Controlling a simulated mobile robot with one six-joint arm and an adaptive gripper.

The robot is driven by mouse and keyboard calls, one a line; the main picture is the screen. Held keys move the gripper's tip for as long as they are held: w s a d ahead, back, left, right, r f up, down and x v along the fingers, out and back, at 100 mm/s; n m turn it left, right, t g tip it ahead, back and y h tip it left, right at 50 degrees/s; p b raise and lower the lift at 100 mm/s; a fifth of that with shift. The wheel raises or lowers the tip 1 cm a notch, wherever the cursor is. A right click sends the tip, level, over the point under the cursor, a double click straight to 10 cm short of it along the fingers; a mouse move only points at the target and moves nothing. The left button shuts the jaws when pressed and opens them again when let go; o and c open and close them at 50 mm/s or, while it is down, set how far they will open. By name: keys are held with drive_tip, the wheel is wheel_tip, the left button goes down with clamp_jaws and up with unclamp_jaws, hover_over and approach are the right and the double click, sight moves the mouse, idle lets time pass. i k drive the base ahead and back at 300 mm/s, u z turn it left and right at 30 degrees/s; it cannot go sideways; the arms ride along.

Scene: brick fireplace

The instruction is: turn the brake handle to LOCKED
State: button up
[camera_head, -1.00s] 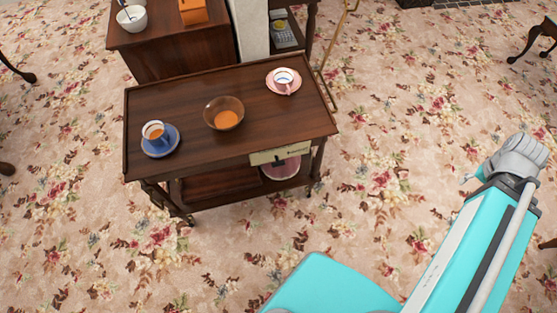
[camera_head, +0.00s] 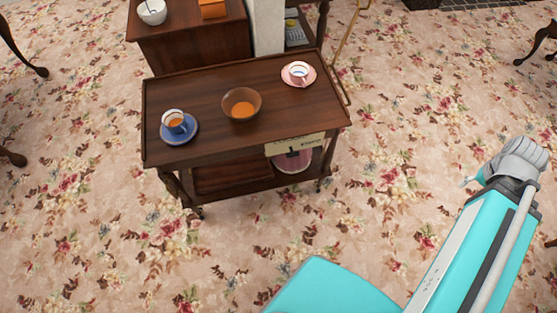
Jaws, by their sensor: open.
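A dark wooden trolley (camera_head: 212,92) stands left of centre in the head view. On its front edge at the right is a cream plate (camera_head: 312,140) with small dark lettering, too small to read. A small dark handle (camera_head: 293,153) shows on or just below this plate; I cannot tell which way it is set. My arm reaches up at the right side of the picture, well apart from the trolley. My gripper's fingers do not show.
On the trolley top are a blue cup on a saucer (camera_head: 191,136), a brown bowl (camera_head: 241,104) and a pink-rimmed cup on a saucer (camera_head: 310,80). A wooden cabinet (camera_head: 190,45) stands close behind. Open flowered carpet (camera_head: 400,150) lies in front and to the right.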

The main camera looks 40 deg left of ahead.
sight(291, 154)
drive_tip(key=u, duration=0.05)
drive_tip(key=k, duration=0.75)
drive_tip(key=u, duration=1.75)
